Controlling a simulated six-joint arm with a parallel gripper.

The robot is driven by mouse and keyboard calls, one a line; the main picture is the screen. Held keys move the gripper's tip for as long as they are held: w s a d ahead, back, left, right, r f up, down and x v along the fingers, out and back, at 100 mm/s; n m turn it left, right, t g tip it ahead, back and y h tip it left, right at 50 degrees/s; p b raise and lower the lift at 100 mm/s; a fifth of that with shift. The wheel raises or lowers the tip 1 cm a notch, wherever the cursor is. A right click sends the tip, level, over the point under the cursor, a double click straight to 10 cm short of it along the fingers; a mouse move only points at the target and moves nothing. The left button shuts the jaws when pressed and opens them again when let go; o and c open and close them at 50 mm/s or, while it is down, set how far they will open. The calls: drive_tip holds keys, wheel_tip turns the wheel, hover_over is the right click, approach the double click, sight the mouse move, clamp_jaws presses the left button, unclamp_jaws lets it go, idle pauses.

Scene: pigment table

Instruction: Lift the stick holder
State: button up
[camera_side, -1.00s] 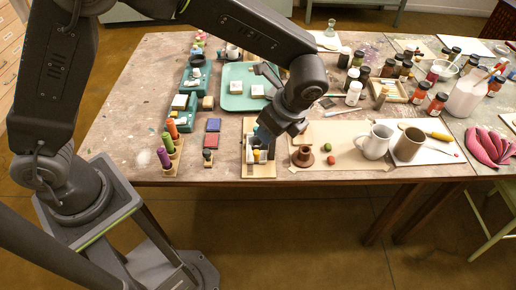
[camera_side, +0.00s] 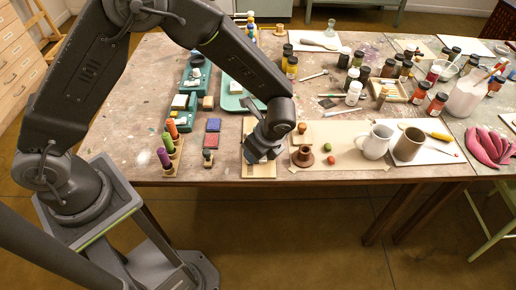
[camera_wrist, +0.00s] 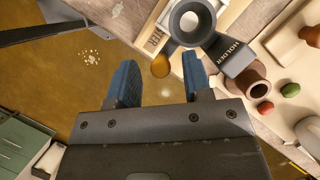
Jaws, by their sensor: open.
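In the wrist view a dark grey holder (camera_wrist: 234,58) has a round ring with a pale opening and an arm lettered "HOLDER". It lies just beyond my fingertips, by a wooden tray (camera_wrist: 154,36). My gripper (camera_wrist: 160,60) is open, with two blue fingers apart and nothing clasped between them. An ochre rounded tip (camera_wrist: 160,66) shows in line with the gap; its depth is unclear. In the side view my gripper (camera_side: 262,152) is low over the wooden tray (camera_side: 259,171) at the table's front edge and hides most of its contents, including the holder.
A brown spool-like piece (camera_side: 302,157), red and green balls, a white mug (camera_side: 376,142) and a brown mug (camera_side: 408,145) stand right of my gripper. A rack of coloured sticks (camera_side: 172,156) and pigment pads (camera_side: 213,126) are left. The table's front edge is close.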

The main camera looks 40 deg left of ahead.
drive_tip(key=shift+c, duration=0.3)
clamp_jaws()
drive_tip(key=shift+r, duration=0.7)
drive_tip(key=shift+o, duration=0.3)
unclamp_jaws()
drive_tip(key=v, duration=1.3)
drive_tip(key=shift+d+r, duration=0.2)
drive_tip(key=shift+r, duration=0.1)
